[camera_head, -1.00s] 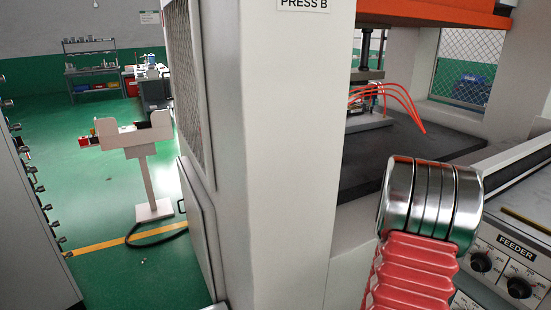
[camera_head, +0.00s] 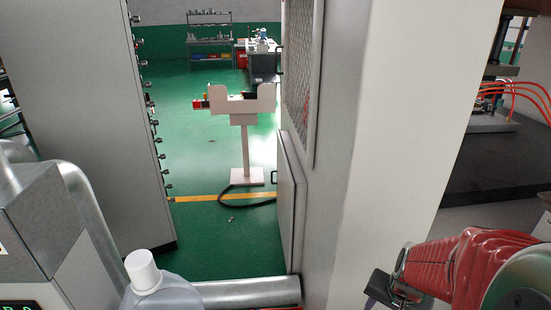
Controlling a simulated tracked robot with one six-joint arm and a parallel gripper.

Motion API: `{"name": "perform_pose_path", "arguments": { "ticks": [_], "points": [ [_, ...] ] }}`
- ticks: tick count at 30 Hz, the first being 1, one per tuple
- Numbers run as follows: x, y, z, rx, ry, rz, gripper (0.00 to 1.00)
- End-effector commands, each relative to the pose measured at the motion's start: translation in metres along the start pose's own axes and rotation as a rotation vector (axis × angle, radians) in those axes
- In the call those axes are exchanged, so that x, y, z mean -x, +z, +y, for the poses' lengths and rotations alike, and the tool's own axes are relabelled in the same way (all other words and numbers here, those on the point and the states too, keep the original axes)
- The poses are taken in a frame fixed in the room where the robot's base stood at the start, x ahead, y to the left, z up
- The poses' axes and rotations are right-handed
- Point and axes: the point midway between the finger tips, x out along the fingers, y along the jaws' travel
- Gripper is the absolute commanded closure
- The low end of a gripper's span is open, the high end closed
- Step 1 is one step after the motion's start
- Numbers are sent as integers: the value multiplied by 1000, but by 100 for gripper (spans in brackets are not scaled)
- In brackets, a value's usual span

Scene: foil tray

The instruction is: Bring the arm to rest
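My arm shows at the lower right as a red ribbed sleeve with a metal band at its end. A dark part that looks like my gripper (camera_head: 384,288) sticks out past the band, near the bottom edge. Its fingers are too small and cut off to tell whether they are open or shut, and I see nothing clearly held in it. The arm is bent low in front of the press's pale column (camera_head: 395,130). No foil tray is in view.
A tall grey cabinet (camera_head: 85,120) stands at left. A pale pedestal stand (camera_head: 246,150) is on the green floor between cabinet and press. A white-capped container (camera_head: 145,272) and a horizontal metal pipe (camera_head: 247,292) lie in the foreground. The press's dark bed (camera_head: 490,165) is at right.

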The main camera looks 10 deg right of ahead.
Motion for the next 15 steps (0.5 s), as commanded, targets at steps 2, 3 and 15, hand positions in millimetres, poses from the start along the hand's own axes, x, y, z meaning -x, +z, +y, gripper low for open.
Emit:
{"name": "perform_pose_path", "arguments": {
  "ticks": [2,3,15],
  "points": [
    [18,11,-14,88,-5,-15,55],
    [26,16,-19,128,-6,-24,55],
    [103,67,-60,473,-14,-31,55]
  ]
}}
